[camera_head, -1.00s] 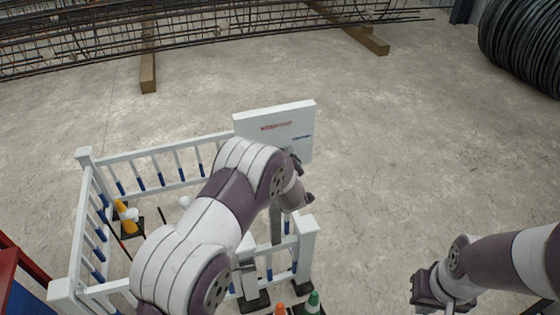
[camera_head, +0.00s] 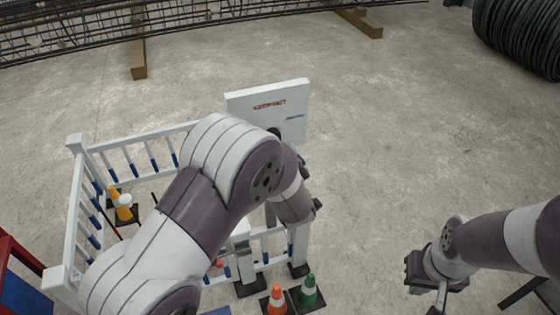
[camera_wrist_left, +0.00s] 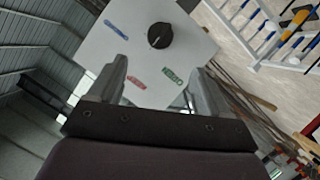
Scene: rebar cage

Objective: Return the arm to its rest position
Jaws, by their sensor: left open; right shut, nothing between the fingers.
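My left arm (camera_head: 215,190) reaches in from the lower left in the head view and bends over the white fence, covering part of a white panel (camera_head: 292,105). The left gripper (camera_wrist_left: 160,72) is open and empty in the left wrist view. Its fingers frame the panel (camera_wrist_left: 135,65), which carries a black round knob (camera_wrist_left: 160,35) and red, blue and green labels. I cannot tell the gap between fingers and panel. My right gripper (camera_head: 437,290) is shut and empty above bare floor at the lower right.
Orange (camera_head: 277,300) and green (camera_head: 308,289) cones stand at the front. Rebar (camera_head: 70,40), timbers (camera_head: 138,60) and a black coil (camera_head: 525,40) lie farther back. Floor right of the panel is clear.

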